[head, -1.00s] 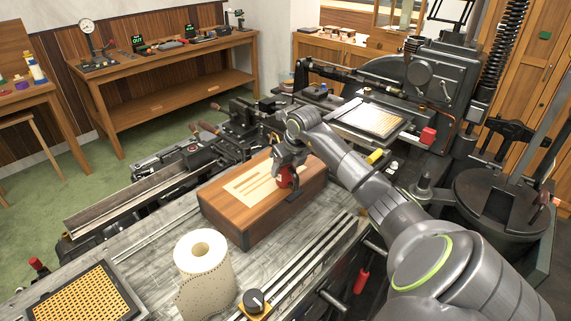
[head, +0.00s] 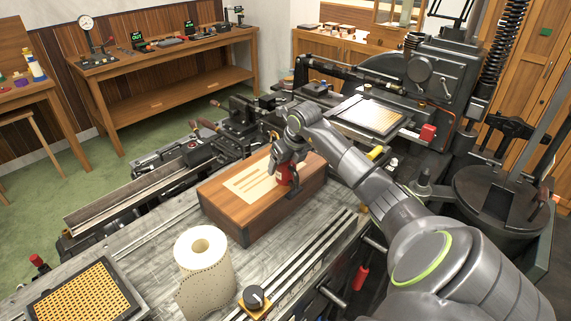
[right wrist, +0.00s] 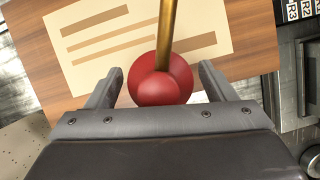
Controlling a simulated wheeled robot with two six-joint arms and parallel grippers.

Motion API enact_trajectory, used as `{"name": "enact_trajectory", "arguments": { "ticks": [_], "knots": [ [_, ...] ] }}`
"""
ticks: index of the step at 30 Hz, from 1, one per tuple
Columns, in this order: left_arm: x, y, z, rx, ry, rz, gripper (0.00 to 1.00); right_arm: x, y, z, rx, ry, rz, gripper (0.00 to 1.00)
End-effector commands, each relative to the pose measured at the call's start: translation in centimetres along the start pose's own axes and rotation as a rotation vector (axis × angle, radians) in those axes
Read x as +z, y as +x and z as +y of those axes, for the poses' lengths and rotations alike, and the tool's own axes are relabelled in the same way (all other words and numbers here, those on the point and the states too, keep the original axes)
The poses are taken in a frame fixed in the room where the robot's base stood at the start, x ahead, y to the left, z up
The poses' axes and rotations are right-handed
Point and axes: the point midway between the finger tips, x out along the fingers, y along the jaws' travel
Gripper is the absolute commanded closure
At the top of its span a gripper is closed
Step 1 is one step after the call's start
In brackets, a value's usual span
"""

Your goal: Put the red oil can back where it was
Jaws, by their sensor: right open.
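The red oil can (head: 283,175) stands on the right part of a wooden box top (head: 225,197), beside a pale sheet with tan bars (head: 252,180). In the right wrist view the red oil can (right wrist: 160,82) is seen from above, with its brass spout pointing up the picture. My right gripper (head: 288,178) is down at the can. Its two fingers (right wrist: 158,85) stand on either side of the can, with a gap visible at each side. It is open. The can's lower part is partly hidden by the gripper in the head view. My left gripper is not in view.
A paper roll (head: 203,262) stands in front of the box on the grey bench. A tray with an orange grid (head: 80,298) lies at the front left. A black knob (head: 254,298) is near the front edge. Dark machinery (head: 430,75) rises behind and to the right.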

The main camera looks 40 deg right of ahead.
Motion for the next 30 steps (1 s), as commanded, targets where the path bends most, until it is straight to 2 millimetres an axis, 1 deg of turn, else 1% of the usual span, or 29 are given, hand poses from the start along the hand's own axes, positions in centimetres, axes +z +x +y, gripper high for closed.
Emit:
{"name": "enact_trajectory", "arguments": {
  "ticks": [1, 5, 9, 12, 15, 18, 21, 30],
  "knots": [
    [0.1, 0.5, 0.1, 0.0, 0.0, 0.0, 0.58, 0.0, -0.7, -0.1, -0.005, -0.004, -0.004, 0.23],
    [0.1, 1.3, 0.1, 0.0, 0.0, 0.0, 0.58, 0.0, -3.4, -0.2, -0.006, -0.005, -0.006, 0.23],
    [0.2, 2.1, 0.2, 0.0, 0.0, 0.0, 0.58, 0.0, -6.6, -0.2, -0.007, -0.004, -0.006, 0.23],
    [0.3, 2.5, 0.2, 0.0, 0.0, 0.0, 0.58, -0.1, -8.5, -0.1, -0.006, -0.004, -0.003, 0.23],
    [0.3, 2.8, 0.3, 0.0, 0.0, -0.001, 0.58, 0.0, -9.9, -0.1, -0.005, -0.003, -0.004, 0.23],
    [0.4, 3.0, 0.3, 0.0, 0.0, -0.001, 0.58, 0.0, -10.8, -0.1, -0.004, -0.002, -0.002, 0.23],
    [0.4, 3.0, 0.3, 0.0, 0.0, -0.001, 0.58, -0.1, -11.3, 0.0, -0.002, -0.002, -0.001, 0.23],
    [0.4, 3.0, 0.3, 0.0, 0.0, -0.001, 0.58, 0.0, -11.4, 0.0, -0.002, -0.002, 0.0, 0.23]
  ]
}}
